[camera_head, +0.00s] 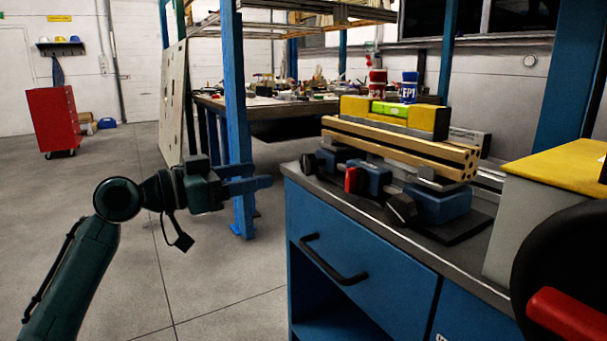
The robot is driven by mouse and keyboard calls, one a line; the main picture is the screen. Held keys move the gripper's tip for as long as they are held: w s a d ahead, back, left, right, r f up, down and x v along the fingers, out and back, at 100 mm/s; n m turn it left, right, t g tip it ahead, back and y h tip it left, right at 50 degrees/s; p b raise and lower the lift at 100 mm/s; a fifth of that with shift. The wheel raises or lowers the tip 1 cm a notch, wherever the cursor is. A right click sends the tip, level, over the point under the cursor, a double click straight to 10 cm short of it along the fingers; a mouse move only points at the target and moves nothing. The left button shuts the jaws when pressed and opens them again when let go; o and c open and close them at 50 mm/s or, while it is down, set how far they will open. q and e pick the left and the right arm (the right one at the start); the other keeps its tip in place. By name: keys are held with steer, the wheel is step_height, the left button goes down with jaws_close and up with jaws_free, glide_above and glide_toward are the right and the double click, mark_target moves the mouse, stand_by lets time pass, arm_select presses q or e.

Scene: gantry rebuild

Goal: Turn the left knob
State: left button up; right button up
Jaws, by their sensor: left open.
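A blue vise-like fixture (437,204) stands on the workbench. It has a black knob at its left end (309,164) and another black knob at the front right (402,208). A red part (351,180) sticks out between them. My right gripper is not in view.
The blue workbench (350,262) has a black drawer handle (333,262) facing me. A yellow-topped box (560,165) stands at right. A blue post (236,120) rises behind my gripper.

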mark_target(305, 166)
arm_select(q)
steer(key=b+x, duration=0.1)
steer(key=x, duration=0.9)
steer(key=shift+w+d, duration=0.15)
steer(key=shift+d, duration=0.05)
steer(key=c, duration=1)
steer(key=shift+f+m+b, duration=0.2)
steer(key=shift+m+b, duration=0.5)
steer(key=shift+m, duration=0.4)
steer(key=shift+r+m, duration=0.1)
steer(key=shift+m, duration=1)
steer(key=o, duration=1)
steer(key=p+v, duration=0.1)
steer(key=v, duration=1.2)
